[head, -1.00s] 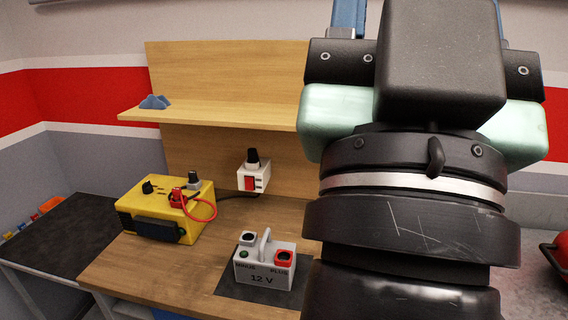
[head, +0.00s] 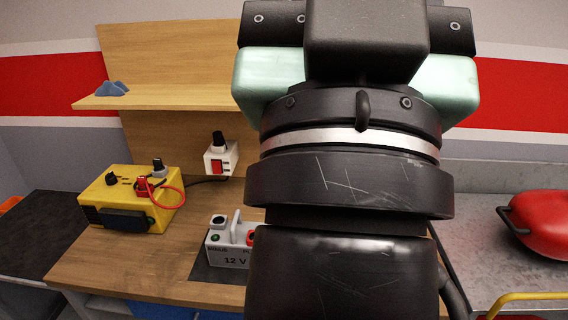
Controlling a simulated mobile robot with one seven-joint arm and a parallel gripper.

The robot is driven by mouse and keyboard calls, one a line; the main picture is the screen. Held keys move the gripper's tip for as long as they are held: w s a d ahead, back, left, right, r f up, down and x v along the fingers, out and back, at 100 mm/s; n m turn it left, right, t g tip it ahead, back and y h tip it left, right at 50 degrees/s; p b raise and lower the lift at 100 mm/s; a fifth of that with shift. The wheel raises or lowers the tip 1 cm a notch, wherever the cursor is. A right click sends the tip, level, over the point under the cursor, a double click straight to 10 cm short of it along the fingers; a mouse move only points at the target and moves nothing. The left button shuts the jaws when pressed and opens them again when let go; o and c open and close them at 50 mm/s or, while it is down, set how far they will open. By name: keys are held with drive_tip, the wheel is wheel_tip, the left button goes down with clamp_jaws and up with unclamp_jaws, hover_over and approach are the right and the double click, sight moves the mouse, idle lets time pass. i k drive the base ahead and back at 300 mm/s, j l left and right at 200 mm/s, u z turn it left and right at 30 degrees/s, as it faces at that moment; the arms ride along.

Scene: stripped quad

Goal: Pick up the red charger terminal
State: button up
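The red charger terminal (head: 143,187) sits on top of the yellow charger (head: 128,213), at the left of the workbench. A red cable (head: 180,201) loops from it over the charger's right side. A grey and black terminal (head: 159,166) stands just behind it on the charger. The 12 V battery box (head: 226,243) stands on a dark mat, partly hidden behind my arm. My arm fills the middle of the head view, well to the right of the red terminal. My gripper's body shows at the top, but its fingertips are not visible.
A white socket box (head: 228,161) with a red switch and black knob is on the wooden back panel. A shelf (head: 175,98) overhangs the bench. A red rounded object (head: 543,220) lies on the grey surface at right. Bench front left (head: 90,262) is clear.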

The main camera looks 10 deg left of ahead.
sight(141, 179)
drive_tip(key=i+j, duration=0.15)
drive_tip(key=j, duration=0.25)
drive_tip(key=i+j+z, duration=0.15)
drive_tip(key=j, duration=0.25)
drive_tip(key=i+j, duration=0.2)
drive_tip(key=j, duration=0.25)
drive_tip(key=i+j+z, duration=0.15)
drive_tip(key=j, duration=0.25)
drive_tip(key=i+j, duration=0.15)
drive_tip(key=j, duration=0.3)
drive_tip(key=i+j+z, duration=0.15)
drive_tip(key=j, duration=0.3)
